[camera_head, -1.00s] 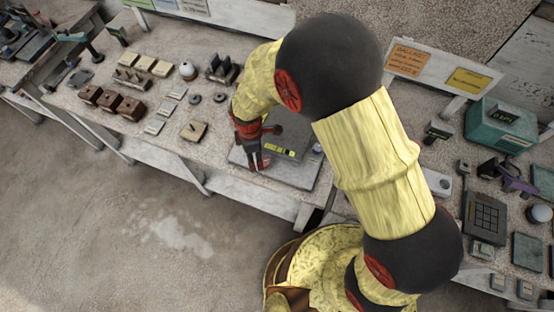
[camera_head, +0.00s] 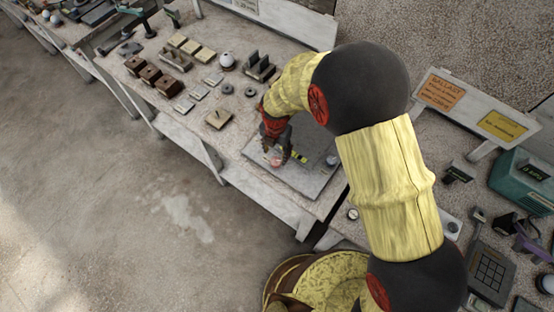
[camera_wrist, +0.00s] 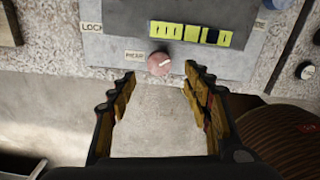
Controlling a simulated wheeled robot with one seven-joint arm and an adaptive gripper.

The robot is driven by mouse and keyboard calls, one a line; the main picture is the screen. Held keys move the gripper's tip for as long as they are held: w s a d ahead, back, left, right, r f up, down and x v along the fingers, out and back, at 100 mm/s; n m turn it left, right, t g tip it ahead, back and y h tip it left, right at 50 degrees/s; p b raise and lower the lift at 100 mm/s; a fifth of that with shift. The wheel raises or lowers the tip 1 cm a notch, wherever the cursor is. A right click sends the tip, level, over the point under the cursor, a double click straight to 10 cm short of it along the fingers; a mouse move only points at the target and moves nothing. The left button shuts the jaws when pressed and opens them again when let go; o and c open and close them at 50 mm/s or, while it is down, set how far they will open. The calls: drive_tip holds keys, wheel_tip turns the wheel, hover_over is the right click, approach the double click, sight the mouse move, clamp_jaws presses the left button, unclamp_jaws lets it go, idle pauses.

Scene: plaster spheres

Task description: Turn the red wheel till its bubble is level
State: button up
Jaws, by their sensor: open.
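The red wheel (camera_wrist: 159,62) is a small round reddish knob with a white mark, on the front part of a grey panel (camera_wrist: 120,50). It also shows in the head view (camera_head: 275,161), partly by the fingers. Behind it is a yellow-green strip (camera_wrist: 182,33) of several marked cells with one dark cell. I cannot make out a bubble. My gripper (camera_wrist: 161,74) is open and empty, its fingertips on either side of the wheel's near side, seemingly apart from it. It also shows above the panel in the head view (camera_head: 279,154).
A white knob (camera_head: 331,160) sits at the panel's right. Small tiles, brown blocks (camera_head: 150,75) and a white sphere (camera_head: 227,60) stand on the bench to the left. A second bench with a teal box (camera_head: 525,180) is at right. Floor at left is clear.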

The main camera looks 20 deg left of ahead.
sight(276, 161)
wheel_tip(276, 161, down, 6)
drive_tip(key=shift+f, duration=0.25)
drive_tip(key=shift+c, duration=1.1)
drive_tip(key=c, duration=0.9)
drive_tip(key=shift+c, duration=0.2)
drive_tip(key=shift+m, duration=0.4)
